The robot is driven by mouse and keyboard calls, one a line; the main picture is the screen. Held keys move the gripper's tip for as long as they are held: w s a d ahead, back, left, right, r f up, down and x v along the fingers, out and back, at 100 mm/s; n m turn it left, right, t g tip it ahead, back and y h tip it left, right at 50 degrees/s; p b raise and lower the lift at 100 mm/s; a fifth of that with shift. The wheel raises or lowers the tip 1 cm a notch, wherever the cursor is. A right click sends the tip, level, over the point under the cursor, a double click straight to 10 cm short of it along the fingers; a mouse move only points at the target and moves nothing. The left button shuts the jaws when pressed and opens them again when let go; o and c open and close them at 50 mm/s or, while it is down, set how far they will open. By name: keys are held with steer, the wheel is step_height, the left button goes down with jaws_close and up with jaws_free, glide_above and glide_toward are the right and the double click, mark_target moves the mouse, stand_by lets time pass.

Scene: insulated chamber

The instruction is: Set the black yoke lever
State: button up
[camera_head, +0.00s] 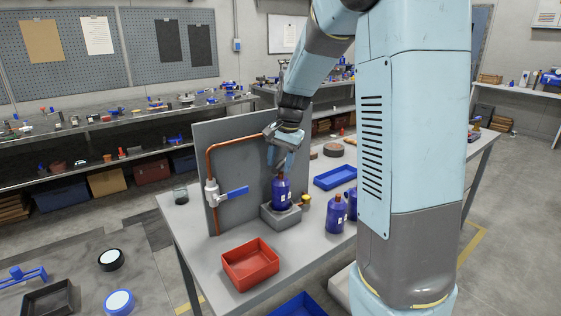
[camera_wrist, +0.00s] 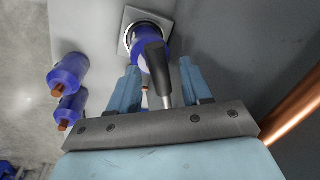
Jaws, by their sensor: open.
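The black yoke lever has a black grip (camera_wrist: 155,62) and a bare metal shaft in the wrist view. Its grip lies between the two light blue fingers of my gripper (camera_wrist: 160,70), with a visible gap on each side. Beyond it, a blue bottle (camera_wrist: 138,36) sits in a ring on a square grey base (camera_wrist: 130,14), partly hidden by the grip. In the head view my gripper (camera_head: 280,158) points down above the blue bottle (camera_head: 281,194) on its grey block (camera_head: 281,217), in front of the upright grey panel. The lever is mostly hidden there. My gripper is open.
A copper pipe (camera_head: 208,160) with a blue-handled valve (camera_head: 232,193) runs along the panel (camera_head: 240,128). Two blue bottles (camera_head: 335,214) stand right of the block. A red tray (camera_head: 250,265) is in front, a blue tray (camera_head: 335,178) behind.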

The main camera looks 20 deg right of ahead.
steer(key=shift+c, duration=0.3)
jaws_close()
